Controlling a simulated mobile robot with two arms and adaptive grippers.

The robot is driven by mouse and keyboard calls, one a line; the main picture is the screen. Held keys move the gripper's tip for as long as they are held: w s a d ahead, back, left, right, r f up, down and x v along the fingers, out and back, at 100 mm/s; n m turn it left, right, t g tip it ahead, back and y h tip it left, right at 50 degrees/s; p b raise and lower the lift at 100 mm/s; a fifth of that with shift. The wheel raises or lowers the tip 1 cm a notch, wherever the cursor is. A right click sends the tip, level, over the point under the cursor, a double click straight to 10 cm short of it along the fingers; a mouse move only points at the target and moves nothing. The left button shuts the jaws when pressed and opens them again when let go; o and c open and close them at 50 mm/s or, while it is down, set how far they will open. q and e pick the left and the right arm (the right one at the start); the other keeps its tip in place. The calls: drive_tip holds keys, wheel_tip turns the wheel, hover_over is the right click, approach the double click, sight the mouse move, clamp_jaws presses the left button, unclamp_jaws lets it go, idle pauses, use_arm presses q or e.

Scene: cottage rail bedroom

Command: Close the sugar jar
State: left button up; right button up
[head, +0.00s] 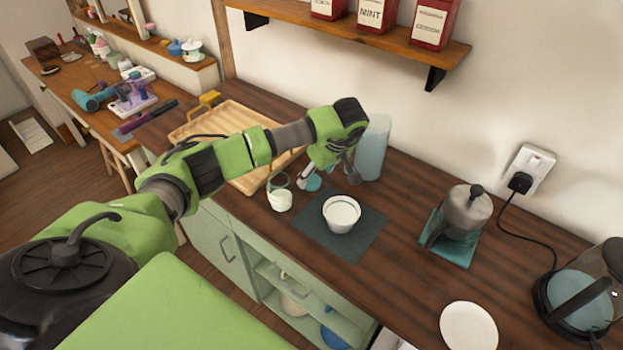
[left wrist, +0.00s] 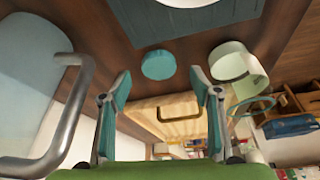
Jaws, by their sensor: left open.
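The sugar jar (head: 280,200) is a small pale jar on the counter, left of the white bowl. A green-rimmed ring (head: 278,180), which looks like its raised lid, stands at its far side. The jar (left wrist: 238,65) and ring (left wrist: 250,108) also show at the right of the left wrist view. My left gripper (head: 328,174) is open and empty, pointing down to the right of the jar. Its spread fingers (left wrist: 160,88) show in the left wrist view, not touching the jar. A flat teal disc (left wrist: 158,64) lies on the counter beyond them. My right gripper is not in view.
A white bowl (head: 341,216) sits on a dark mat (head: 366,237). A tall bluish pitcher (head: 373,150) stands close behind my left gripper. A wooden tray (head: 185,135) lies behind the jar. A moka pot (head: 465,212) and kettle (head: 588,295) stand right.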

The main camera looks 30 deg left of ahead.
sight(312, 181)
use_arm(q)
drive_tip(key=shift+p+x, duration=0.4)
drive_tip(key=shift+x, duration=1.35)
drive_tip(key=shift+w, duration=0.1)
drive_tip(key=c, duration=0.7)
drive_tip(key=shift+c, duration=0.2)
drive_tip(key=shift+r, duration=0.1)
